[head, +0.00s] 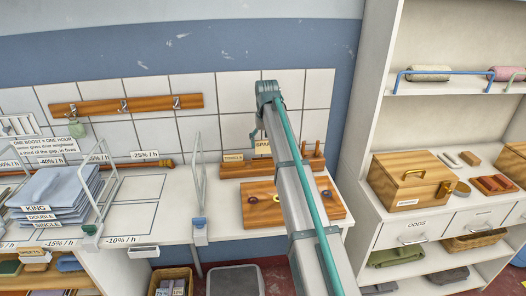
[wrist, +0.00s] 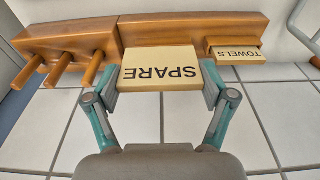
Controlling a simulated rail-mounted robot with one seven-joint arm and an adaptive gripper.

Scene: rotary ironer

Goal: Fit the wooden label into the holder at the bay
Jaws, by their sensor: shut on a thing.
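My gripper (wrist: 161,84) is shut on a pale wooden label (wrist: 158,70) marked SPARE, with one finger at each end. The lettering is upside down in the wrist view. In the head view the label (head: 263,147) shows beside my arm, in front of the tiled wall. Behind it is a wooden rack (wrist: 190,32) where a second label, TOWELS (wrist: 235,54), sits; TOWELS also shows in the head view (head: 233,157). A small white holder (head: 143,252) with no label visible is on the table's front edge, below the -10% bay.
Pegs (wrist: 80,70) stick out of the rack near the label. A board with rings (head: 255,203) lies below the rack. Wire dividers (head: 198,180) and folded linen (head: 60,190) stand on the table. The -10% bay surface (head: 150,215) is clear.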

